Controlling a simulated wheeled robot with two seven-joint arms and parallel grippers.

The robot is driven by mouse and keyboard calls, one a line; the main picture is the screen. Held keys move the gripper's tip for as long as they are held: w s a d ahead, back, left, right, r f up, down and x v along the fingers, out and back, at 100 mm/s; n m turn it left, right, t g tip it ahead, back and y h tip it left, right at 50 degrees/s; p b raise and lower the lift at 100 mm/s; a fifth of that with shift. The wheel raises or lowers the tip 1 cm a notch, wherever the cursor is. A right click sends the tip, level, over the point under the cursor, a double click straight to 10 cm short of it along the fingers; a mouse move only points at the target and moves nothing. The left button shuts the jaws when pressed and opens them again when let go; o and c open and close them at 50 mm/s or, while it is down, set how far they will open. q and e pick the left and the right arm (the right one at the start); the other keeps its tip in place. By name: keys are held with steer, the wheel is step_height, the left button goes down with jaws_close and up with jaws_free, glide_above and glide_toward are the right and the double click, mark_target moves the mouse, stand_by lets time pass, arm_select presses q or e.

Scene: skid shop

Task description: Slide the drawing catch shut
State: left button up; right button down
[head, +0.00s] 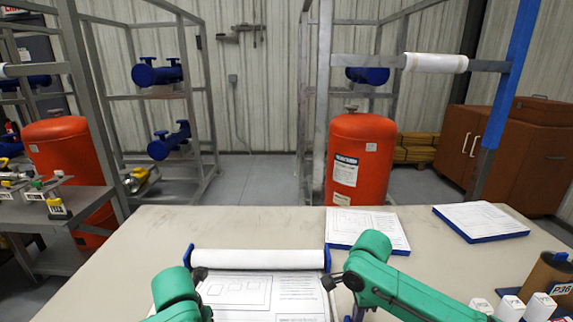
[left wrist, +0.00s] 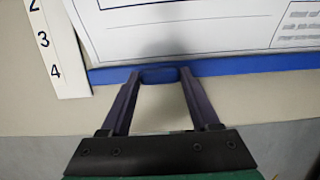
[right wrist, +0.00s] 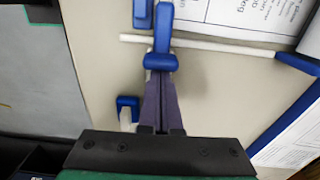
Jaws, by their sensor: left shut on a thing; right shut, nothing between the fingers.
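The drawing board holds a printed sheet (head: 255,290) and has a white roll (head: 258,259) across its back, between blue end brackets. In the left wrist view, my left gripper (left wrist: 158,85) is shut on a blue tab (left wrist: 158,74) at the board's blue edge (left wrist: 240,66). In the right wrist view, my right gripper (right wrist: 161,82) is shut and empty. Its tips are at a small blue block (right wrist: 160,62), below a blue upright piece (right wrist: 163,27) that looks like the catch. I cannot tell whether they touch. Both fingertips are unclear in the head view.
Two paper stacks on blue boards lie behind and to the right, one nearer (head: 367,230) and one farther (head: 480,220). A numbered white strip (left wrist: 55,45) lies beside the board. The table's left side is clear.

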arm_select(q)
steer(key=shift+s+f, duration=0.2)
arm_select(e)
step_height(320, 180, up, 8)
stand_by(0.7)
arm_select(q)
steer(key=shift+w, duration=0.3)
steer(key=o, duration=1.3)
steer(key=shift+w+r, duration=0.1)
steer(key=shift+r, duration=4.1)
